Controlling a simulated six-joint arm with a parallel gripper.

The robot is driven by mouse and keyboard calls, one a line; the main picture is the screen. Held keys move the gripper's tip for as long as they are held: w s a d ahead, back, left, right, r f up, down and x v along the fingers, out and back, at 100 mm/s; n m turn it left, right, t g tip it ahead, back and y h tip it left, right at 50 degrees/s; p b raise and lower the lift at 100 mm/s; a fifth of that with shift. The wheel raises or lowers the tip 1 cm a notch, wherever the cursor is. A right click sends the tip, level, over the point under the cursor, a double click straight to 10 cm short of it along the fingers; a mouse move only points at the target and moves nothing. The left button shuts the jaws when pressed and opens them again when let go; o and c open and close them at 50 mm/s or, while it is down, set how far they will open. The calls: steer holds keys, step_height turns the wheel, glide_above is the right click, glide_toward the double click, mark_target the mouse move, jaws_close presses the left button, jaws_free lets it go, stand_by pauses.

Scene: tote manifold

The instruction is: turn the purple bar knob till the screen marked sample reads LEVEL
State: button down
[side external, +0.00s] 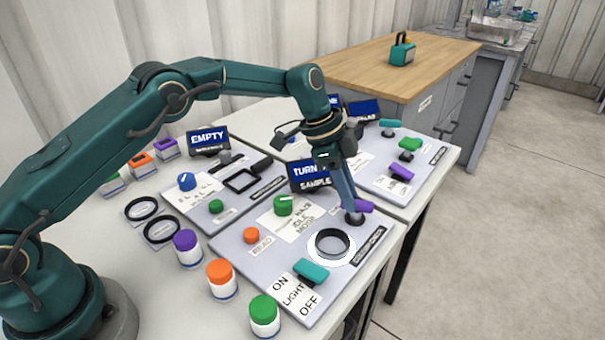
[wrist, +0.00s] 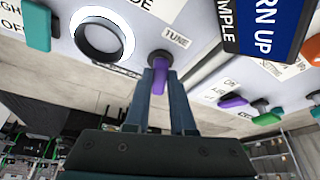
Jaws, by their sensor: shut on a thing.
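The purple bar knob (side external: 362,206) is at the right of the near panel, on a dark round base. It also shows in the wrist view (wrist: 159,82), beside a label reading TUNE. My gripper (side external: 350,207) reaches down to it from above and is shut on it, one finger on each side of the bar. The sample screen (side external: 312,174) stands at the panel's back, marked SAMPLE. In the side view it shows TURN, partly hidden by my arm; in the wrist view the screen (wrist: 268,25) reads TURN UP, cut at the edge.
On the same panel are a black ring on white (side external: 332,243), a teal light switch (side external: 310,270), a green knob (side external: 283,205) and an orange button (side external: 251,235). Purple, orange and green jars (side external: 264,314) stand at the front left. Another panel (side external: 425,183) behind has its own purple bar.

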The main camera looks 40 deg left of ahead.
steer(key=c, duration=0.8)
jaws_free()
steer(key=shift+o, duration=0.2)
steer(key=shift+v, duration=2.6)
